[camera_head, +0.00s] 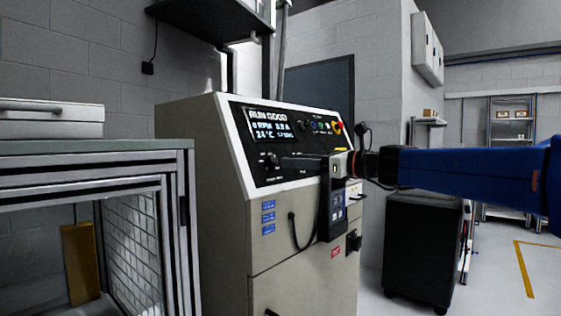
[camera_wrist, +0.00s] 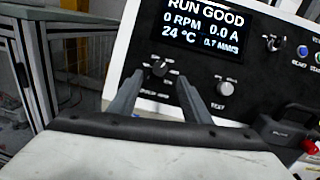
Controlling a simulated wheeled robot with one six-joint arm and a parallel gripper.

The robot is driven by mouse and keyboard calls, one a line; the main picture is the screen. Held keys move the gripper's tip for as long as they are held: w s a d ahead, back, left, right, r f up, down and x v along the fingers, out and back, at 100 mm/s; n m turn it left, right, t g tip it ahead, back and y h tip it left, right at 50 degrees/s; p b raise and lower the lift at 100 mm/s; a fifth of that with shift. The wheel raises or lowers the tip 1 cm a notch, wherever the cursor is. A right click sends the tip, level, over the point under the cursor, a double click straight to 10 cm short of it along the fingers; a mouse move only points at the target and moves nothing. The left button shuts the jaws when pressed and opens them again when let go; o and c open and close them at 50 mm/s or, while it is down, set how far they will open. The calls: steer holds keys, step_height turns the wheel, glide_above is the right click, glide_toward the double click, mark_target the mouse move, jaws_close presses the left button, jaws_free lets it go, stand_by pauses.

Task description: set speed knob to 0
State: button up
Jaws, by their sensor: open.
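The control panel (camera_head: 262,180) is on the sloped face of a beige cabinet. A small dark knob with a pale pointer (camera_wrist: 159,68) sits below the display in the wrist view, just beyond and between my fingertips; its label is too blurred to read. In the head view the knob (camera_head: 273,159) shows at the tip of my gripper (camera_head: 284,162). My gripper, also in the wrist view (camera_wrist: 160,82), is open with one finger on each side of the knob's line. Whether the fingers touch the knob cannot be told. The display (camera_wrist: 197,28) reads RUN GOOD, 0 RPM, 0.0 A, 24 °C.
Another knob (camera_wrist: 272,43) and coloured buttons are farther right. A red-topped part (camera_wrist: 298,137) is at the lower right. A metal-framed bench (camera_head: 95,170) stands left of the cabinet.

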mark_target(275, 159)
steer(key=shift+x, duration=3)
steer(key=c, duration=1)
